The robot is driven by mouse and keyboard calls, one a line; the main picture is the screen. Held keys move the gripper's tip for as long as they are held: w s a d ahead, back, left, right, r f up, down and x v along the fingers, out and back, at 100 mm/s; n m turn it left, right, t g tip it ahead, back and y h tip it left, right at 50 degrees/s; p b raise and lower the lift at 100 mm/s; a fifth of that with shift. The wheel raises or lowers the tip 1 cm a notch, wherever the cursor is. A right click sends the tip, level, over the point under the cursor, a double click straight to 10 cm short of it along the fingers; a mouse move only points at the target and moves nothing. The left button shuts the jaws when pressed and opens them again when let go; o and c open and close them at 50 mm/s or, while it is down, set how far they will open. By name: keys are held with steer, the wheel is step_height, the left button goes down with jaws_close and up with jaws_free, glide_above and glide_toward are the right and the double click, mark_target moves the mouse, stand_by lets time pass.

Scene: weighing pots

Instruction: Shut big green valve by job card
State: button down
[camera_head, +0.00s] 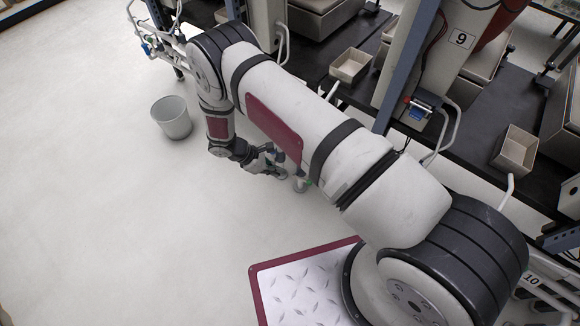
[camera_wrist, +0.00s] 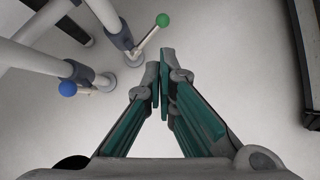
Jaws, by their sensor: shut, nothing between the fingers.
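A lever valve with a green ball knob (camera_wrist: 163,20) sits on a grey collar of a white pipe at the upper left of the wrist view. Its pale lever slants up and right from the collar. My gripper (camera_wrist: 159,64) is shut and empty, with its fingertips below the green knob and apart from it in the picture. In the head view my gripper (camera_head: 272,165) hangs low beside the bench front, partly hidden by my arm. A blue ball knob (camera_wrist: 68,88) is on another pipe at the left. I cannot make out a job card.
A grey bin (camera_head: 172,118) stands on the open floor at left. Dark benches with beige trays (camera_head: 350,66) run along the right. More white pipework (camera_head: 160,42) is at the upper left. A dark edge (camera_wrist: 306,60) borders the wrist view's right side.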

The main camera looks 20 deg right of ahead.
steer(key=b, duration=0.3)
glide_toward(302, 180)
steer(key=s+d+f, duration=0.2)
steer(key=d+f, duration=0.1)
steer(key=f, duration=0.1)
steer(key=shift+d+f+b, duration=0.35)
steer(key=shift+d+b, duration=0.05)
steer(key=shift+d, duration=0.25)
steer(key=shift+s, duration=0.1)
steer(key=shift+s+d+f+m+t+y+p, duration=0.15)
steer(key=shift+s+d+f+t+y+p, duration=0.2)
steer(key=shift+f+t+p, duration=0.2)
steer(key=shift+s+d+f+m+t+y+p, duration=0.15)
steer(key=shift+s+d+f+t+y+p, duration=0.1)
steer(key=shift+s+f+t+y+p, duration=0.3)
steer(key=shift+w+r, duration=0.15)
steer(key=shift+w, duration=0.05)
steer(key=shift+a+r+p, duration=0.1)
steer(key=shift+r+p, duration=0.6)
steer(key=shift+r, duration=0.1)
